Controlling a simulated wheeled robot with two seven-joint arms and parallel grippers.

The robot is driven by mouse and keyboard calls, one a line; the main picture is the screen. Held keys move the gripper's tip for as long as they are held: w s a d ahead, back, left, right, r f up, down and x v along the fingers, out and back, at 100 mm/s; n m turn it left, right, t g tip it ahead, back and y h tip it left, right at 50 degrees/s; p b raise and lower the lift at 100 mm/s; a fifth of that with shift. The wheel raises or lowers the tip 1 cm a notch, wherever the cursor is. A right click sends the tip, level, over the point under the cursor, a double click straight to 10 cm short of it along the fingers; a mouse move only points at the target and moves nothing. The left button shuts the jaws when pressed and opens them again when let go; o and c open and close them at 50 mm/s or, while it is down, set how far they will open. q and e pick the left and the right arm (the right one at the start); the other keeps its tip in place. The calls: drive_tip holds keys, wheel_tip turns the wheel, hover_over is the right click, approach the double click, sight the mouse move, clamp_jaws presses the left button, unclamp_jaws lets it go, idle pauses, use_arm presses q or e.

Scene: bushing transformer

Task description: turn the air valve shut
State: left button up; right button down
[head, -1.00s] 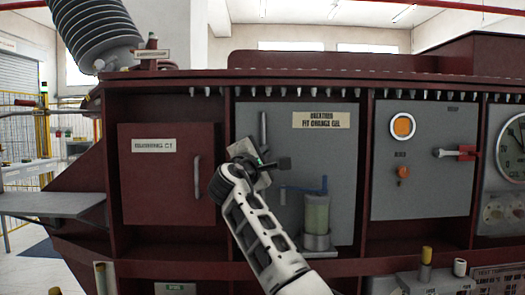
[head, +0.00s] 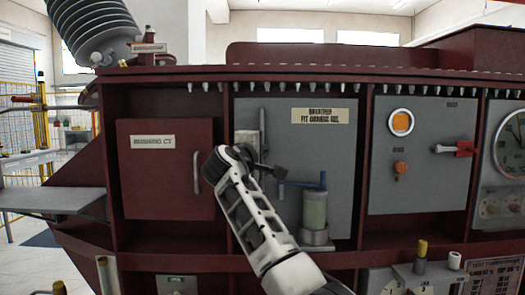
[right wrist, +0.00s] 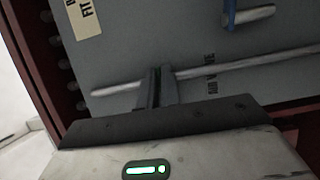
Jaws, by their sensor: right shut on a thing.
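My right gripper (head: 258,150) is against the grey panel (head: 330,150) labelled breather, left of the glass breather. In the right wrist view its two dark fingers (right wrist: 155,88) are close together at a thin grey pipe (right wrist: 255,62), beside a small label (right wrist: 211,80) that seems to read air valve. They are shut on the air valve's handle, which is mostly hidden between them. My left gripper is not in view.
The breather cylinder (head: 314,208) with its blue lever (head: 303,185) stands just right of my wrist. The red bushing door (head: 165,185) is to the left. A dark red frame (head: 227,225) borders the panel.

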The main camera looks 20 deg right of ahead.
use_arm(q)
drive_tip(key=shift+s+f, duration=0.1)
use_arm(e)
drive_tip(key=shift+a+f, duration=0.15)
drive_tip(key=c, duration=1.6)
unclamp_jaws()
drive_tip(key=shift+w, duration=0.15)
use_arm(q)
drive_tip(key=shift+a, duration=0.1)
